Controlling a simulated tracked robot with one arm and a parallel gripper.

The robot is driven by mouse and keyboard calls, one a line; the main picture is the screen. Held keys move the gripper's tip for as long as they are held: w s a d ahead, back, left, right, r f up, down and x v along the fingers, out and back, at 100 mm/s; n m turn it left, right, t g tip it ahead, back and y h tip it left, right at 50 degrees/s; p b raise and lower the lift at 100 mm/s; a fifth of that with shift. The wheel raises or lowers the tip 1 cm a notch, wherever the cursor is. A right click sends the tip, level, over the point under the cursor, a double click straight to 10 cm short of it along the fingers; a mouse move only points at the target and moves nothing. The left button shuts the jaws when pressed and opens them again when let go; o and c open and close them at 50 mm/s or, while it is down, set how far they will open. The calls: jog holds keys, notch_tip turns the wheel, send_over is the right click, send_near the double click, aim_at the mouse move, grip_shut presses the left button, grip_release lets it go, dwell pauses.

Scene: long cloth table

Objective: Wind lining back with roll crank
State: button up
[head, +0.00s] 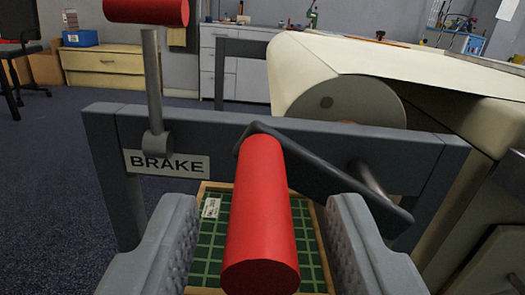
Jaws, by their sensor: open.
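The roll crank has a red cylindrical handle (262,215) on a dark bent arm (330,183) mounted at the grey frame. The handle points toward me in the lower middle of the head view. My gripper (265,235) is open, with one grey padded finger on each side of the handle and a gap at both sides. The cream lining (350,55) is drawn from a roll with a grey end disc (365,105) behind the frame and lies over the long table.
A brake lever with a red knob (146,10) stands upright at the left, above a BRAKE label (167,164) on the grey frame (235,128). A green gridded board (212,235) with a wooden rim lies below. Open carpet is at the left.

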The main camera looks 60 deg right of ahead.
jog(key=shift+x, duration=0.95)
jog(key=shift+f, duration=0.1)
